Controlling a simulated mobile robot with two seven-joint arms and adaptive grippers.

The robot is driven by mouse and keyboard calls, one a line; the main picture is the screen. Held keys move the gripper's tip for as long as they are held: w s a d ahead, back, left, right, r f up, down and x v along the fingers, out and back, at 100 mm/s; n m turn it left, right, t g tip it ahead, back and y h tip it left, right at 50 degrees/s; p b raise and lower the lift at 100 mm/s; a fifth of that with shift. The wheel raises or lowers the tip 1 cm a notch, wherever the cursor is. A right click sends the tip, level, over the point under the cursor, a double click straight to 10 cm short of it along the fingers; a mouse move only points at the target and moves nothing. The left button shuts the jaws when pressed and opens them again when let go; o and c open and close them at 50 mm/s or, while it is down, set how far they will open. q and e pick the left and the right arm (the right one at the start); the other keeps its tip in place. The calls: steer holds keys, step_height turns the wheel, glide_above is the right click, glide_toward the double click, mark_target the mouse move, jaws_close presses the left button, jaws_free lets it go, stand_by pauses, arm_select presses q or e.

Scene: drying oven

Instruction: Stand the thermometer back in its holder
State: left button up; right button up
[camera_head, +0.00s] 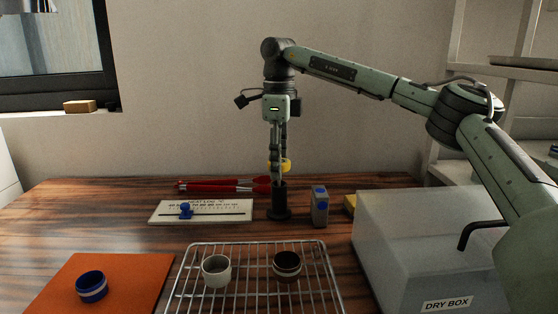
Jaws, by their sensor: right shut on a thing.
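My right gripper (279,174) points straight down, its fingers closed at the yellow-marked thermometer (287,165). Only the yellow part shows clearly; the rest of the thermometer is hidden by the fingers or too thin to make out. Directly below the fingers stands the black holder (279,205), an upright post on a wider foot. The fingertips are at about the holder's top; I cannot tell whether the thermometer's lower end is inside it. My left gripper is not in view.
A heat log board (225,215) with a blue slider is left of the holder; red tongs (215,186) lie behind. A grey-and-blue device (319,207) stands close right. The dry box (405,225) is at right. A wire rack (254,247) with two cups is in front, an orange mat (125,270) left.

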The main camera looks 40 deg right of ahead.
steer(key=shift+f+b, duration=0.35)
steer(key=shift+f, duration=0.55)
steer(key=o, duration=1.2)
step_height(320, 180, up, 12)
steer(key=shift+r, duration=0.1)
steer(key=shift+s, duration=0.1)
